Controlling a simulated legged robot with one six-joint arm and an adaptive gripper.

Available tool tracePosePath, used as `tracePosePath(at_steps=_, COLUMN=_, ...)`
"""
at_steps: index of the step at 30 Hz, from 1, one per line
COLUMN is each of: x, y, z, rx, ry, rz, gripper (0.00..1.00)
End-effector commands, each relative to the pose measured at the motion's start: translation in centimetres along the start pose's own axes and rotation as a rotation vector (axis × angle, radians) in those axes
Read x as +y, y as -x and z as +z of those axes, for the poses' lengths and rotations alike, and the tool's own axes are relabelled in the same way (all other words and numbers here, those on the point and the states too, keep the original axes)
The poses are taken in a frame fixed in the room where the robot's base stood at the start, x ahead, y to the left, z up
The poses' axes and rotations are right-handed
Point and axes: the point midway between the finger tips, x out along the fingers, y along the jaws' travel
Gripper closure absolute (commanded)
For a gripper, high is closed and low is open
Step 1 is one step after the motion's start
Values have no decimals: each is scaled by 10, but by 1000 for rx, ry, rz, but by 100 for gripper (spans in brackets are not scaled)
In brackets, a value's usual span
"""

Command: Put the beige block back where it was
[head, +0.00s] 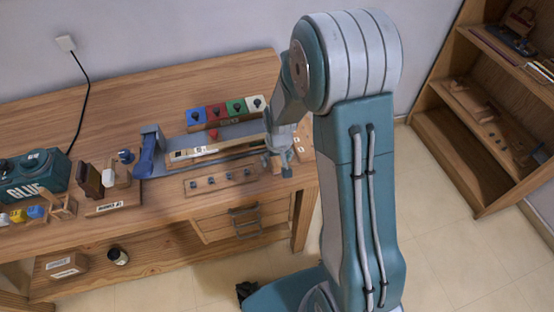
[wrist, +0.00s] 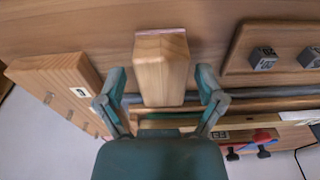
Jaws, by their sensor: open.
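The beige block (wrist: 162,62) is a light wooden piece with a thin pinkish edge at its far end. In the wrist view it lies between the two teal fingers of my gripper (wrist: 161,82). The fingers are open, with a gap visible on each side of the block. In the head view my gripper (head: 279,160) is low over the right end of the workbench, and the block is mostly hidden there by the fingers. I cannot tell whether the block touches the bench top.
A board with several grey knobs (head: 220,181) lies left of my gripper. A labelled wooden piece (wrist: 62,88) stands close by. Blue, red, green and white boxes (head: 228,110) stand at the back. The workbench (head: 110,120) has bare wood at the back left.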

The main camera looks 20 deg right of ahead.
Motion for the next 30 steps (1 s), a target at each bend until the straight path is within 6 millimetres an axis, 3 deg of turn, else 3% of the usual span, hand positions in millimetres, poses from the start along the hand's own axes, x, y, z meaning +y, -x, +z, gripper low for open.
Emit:
tracePosePath(at_steps=15, x=0, y=95, z=-1, rx=5, ry=-1, rz=0, gripper=12)
tracePosePath(at_steps=23, x=0, y=119, z=0, rx=3, ry=0, rz=0, gripper=12)
tracePosePath(at_steps=26, x=0, y=135, z=6, rx=23, ry=0, rz=1, gripper=12)
tracePosePath(at_steps=30, x=-1, y=176, z=25, rx=82, ry=2, rz=2, gripper=12)
